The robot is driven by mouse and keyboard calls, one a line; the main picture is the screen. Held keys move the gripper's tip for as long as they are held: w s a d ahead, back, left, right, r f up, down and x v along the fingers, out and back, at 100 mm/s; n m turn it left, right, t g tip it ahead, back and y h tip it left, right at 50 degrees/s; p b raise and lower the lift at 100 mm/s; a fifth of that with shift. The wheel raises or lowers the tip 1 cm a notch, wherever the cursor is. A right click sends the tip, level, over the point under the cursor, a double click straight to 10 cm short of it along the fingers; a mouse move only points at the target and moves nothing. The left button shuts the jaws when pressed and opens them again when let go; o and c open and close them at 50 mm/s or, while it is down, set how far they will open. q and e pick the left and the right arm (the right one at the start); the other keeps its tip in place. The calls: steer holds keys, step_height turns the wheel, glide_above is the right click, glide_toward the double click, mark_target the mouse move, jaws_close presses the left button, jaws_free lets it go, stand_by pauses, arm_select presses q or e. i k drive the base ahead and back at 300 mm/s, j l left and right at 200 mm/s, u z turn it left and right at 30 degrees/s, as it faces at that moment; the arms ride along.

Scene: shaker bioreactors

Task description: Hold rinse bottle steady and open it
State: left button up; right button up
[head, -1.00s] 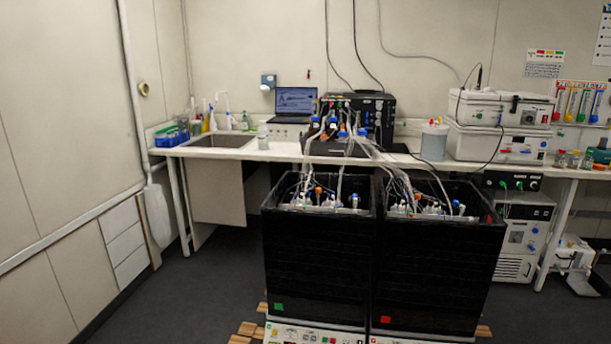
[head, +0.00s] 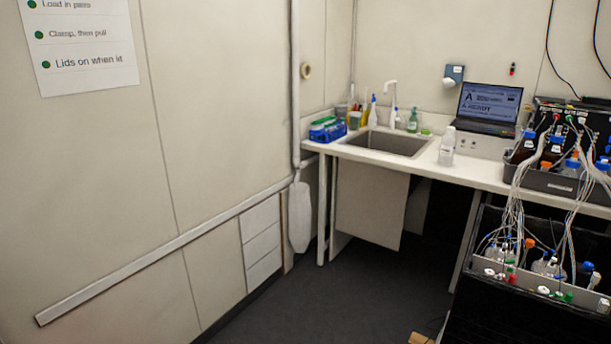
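A small whitish bottle with a pale cap (head: 447,146) stands upright on the white bench, just right of the sink; it looks most like the rinse bottle, though I cannot read a label. Its cap appears to be on. Several other bottles stand behind the sink, among them a blue-topped squeeze bottle (head: 372,111) and a green bottle (head: 413,121). Neither of my grippers is in view.
The white bench (head: 470,178) holds a sink (head: 385,143), a blue caddy (head: 327,130) and a laptop (head: 488,104). A black bioreactor box (head: 510,315) with tubes blocks the lower right. Dark floor (head: 330,305) lies open before the sink.

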mark_target(448, 146)
steer(key=i+j, duration=0.1)
steer(key=i, duration=0.8)
steer(key=i+j, duration=0.1)
steer(key=i, duration=0.85)
steer(key=i+l+z, duration=0.1)
steer(key=i+z, duration=0.35)
steer(key=i+j+z, duration=0.1)
steer(key=i+z, duration=0.3)
steer(key=i+j+z, duration=0.2)
steer(key=i+z, duration=0.25)
